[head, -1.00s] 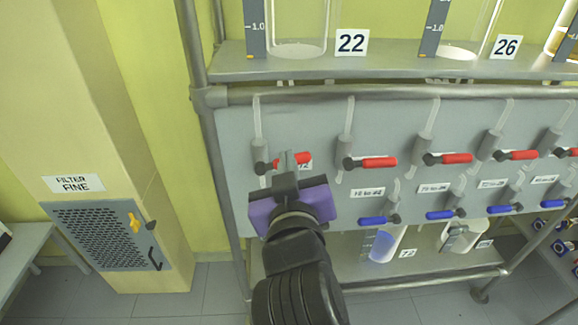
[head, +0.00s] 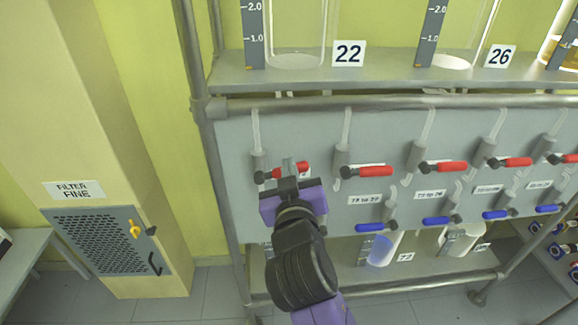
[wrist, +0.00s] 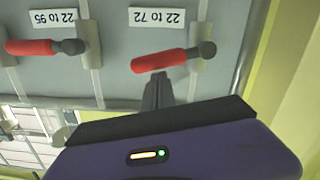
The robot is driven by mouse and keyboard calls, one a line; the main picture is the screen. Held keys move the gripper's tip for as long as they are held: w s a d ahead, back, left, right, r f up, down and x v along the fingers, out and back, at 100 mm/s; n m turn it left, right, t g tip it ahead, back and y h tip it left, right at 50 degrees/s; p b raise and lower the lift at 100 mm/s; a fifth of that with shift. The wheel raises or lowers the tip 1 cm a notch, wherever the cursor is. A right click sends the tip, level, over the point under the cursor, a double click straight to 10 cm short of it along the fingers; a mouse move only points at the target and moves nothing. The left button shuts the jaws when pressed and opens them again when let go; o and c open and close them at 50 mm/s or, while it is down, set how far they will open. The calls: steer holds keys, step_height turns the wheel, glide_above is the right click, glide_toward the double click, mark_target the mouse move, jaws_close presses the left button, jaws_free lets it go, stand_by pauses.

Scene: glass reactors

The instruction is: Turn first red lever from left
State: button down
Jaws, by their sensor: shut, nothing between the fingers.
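The first red lever from the left (head: 303,168) is on the grey panel, its dark pivot at the left end and its red handle pointing right, tilted slightly up. My gripper (head: 289,166) is in front of it and hides the middle of the lever. In the wrist view, which is upside down, the red handle (wrist: 158,61) lies under a "22 to 72" label. My shut, empty fingers (wrist: 157,88) are right at the handle's edge in that picture; I cannot tell if they touch it.
More red levers, such as the second one (head: 375,171), run to the right. Blue levers (head: 369,227) sit in a row below. A shelf (head: 290,77) with glass vessels is above. A metal post (head: 200,130) and a filter cabinet (head: 105,250) stand left.

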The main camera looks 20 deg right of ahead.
steer(key=shift+f, duration=0.1)
steer(key=shift+s+d+f+m+b, duration=0.1)
steer(key=shift+d+f+m+b, duration=0.3)
steer(key=shift+m+b, duration=0.65)
steer(key=shift+s+d+f+m+b, duration=0.1)
steer(key=shift+f+m+b, duration=0.5)
steer(key=shift+b, duration=0.85)
steer(key=shift+r, duration=0.15)
